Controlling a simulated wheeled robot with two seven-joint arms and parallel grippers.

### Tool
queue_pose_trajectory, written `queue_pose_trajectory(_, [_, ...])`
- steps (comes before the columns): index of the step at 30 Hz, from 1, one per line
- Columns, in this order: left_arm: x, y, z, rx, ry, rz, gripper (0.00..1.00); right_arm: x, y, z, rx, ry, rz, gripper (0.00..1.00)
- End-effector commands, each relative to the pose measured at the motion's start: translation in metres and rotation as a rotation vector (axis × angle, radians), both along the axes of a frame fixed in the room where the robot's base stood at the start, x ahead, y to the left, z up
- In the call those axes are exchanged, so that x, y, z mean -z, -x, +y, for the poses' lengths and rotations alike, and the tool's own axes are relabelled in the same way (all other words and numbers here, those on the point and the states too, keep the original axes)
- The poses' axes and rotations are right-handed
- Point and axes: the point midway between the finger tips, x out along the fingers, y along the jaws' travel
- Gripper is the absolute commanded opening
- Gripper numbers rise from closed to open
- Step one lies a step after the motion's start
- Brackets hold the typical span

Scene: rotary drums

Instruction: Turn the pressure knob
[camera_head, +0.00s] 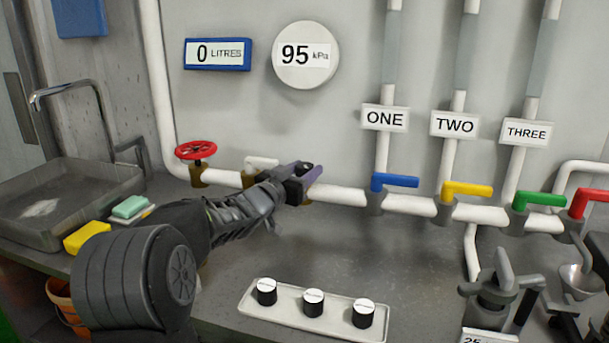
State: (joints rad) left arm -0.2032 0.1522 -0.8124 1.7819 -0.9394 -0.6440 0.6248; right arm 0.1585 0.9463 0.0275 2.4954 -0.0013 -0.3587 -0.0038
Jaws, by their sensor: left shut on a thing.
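My left gripper (303,182) reaches across the bench to the white pipe. It is shut on a purple handle (313,173), and its jaws hide most of that handle and its mount. Three black knobs with white tops, left (266,292), middle (313,303) and right (363,314), stand on a pale tray at the front. No label shows which control is the pressure knob. The round gauge (306,56) on the wall reads 95 kPa.
A red wheel valve (196,151) and a white lever (262,162) are left of my gripper. Blue (395,181), yellow (467,188), green (540,198) and red (588,202) levers are to the right. A sink (125,178) is at left. The bench behind the tray is clear.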

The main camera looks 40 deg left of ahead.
Motion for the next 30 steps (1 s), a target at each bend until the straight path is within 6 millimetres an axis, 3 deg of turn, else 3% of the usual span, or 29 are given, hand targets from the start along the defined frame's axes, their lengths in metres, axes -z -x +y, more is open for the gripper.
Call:
queue_pose_trajectory(12, [0.0008, -0.0001, 0.0003, 0.006, 0.004, 0.002, 0.03, 0.0008, 0.0, 0.0, 0.0, 0.0, 0.0, 0.0])
queue_pose_trajectory(13, [0.0008, -0.0001, 0.0003, 0.006, 0.004, 0.002, 0.46, 0.0008, 0.0, 0.0, 0.0, 0.0, 0.0, 0.0])
queue_pose_trajectory(20, [0.0009, -0.0001, 0.0, 0.006, 0.003, 0.002, 0.64, 0.0009, 0.0, 0.0, 0.0, 0.0, 0.0, 0.0])
queue_pose_trajectory(30, [0.0005, 0.0029, 0.0001, 0.006, 0.004, 0.001, 0.65, 0.0009, 0.0, 0.0, 0.0, 0.0, 0.0, 0.0])
